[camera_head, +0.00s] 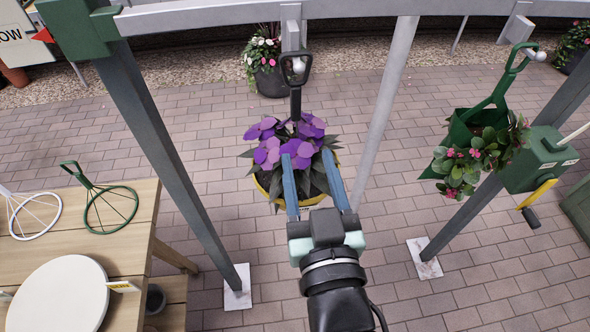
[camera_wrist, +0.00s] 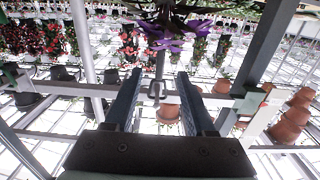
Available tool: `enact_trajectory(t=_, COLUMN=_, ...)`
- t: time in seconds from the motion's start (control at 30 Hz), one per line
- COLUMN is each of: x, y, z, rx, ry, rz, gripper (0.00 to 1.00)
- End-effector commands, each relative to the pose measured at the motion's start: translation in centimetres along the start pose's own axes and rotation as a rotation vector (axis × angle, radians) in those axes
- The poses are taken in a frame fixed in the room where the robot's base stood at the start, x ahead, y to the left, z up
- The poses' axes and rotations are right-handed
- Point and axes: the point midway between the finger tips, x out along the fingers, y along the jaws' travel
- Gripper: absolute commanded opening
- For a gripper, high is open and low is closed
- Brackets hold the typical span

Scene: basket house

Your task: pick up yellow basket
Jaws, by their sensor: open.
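The yellow basket (camera_head: 261,188) hangs in the middle of the head view, its yellow rim showing around purple flowers (camera_head: 270,150) and dark leaves. A dark hanger with a loop handle (camera_head: 295,70) rises from it to a peg on the grey rail. My gripper (camera_head: 306,156) is open, its two blue-grey fingers reaching over the flowers in the head view. I cannot tell the depth gap there. In the wrist view my gripper (camera_wrist: 158,76) has nothing between its fingers that I can tell is held. Purple flowers (camera_wrist: 170,30) and the loop handle (camera_wrist: 157,90) show beyond the fingers.
A green basket (camera_head: 480,125) with pink flowers hangs at the right beside a green box (camera_head: 540,160). Grey posts (camera_head: 165,130) flank the yellow basket. A wooden table (camera_head: 135,225) with wire hangers and a white disc stands at the left. Brick paving lies below.

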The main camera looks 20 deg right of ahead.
Motion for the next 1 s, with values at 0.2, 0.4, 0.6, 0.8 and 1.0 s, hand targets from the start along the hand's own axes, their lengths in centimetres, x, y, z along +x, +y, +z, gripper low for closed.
enact_trajectory(t=0.2, x=3.9, y=-0.1, z=-0.5, rx=0.001, ry=0.003, rz=-0.001, gripper=0.55)
enact_trajectory(t=0.4, x=6.0, y=-0.1, z=-0.2, rx=0.001, ry=0.001, rz=-0.002, gripper=0.55)
enact_trajectory(t=0.6, x=7.1, y=-0.1, z=-0.4, rx=0.0, ry=0.002, rz=-0.002, gripper=0.55)
enact_trajectory(t=0.8, x=9.7, y=-0.2, z=-0.5, rx=0.001, ry=0.001, rz=-0.001, gripper=0.55)
enact_trajectory(t=1.0, x=11.3, y=-0.2, z=-0.3, rx=-0.001, ry=0.003, rz=-0.002, gripper=0.55)
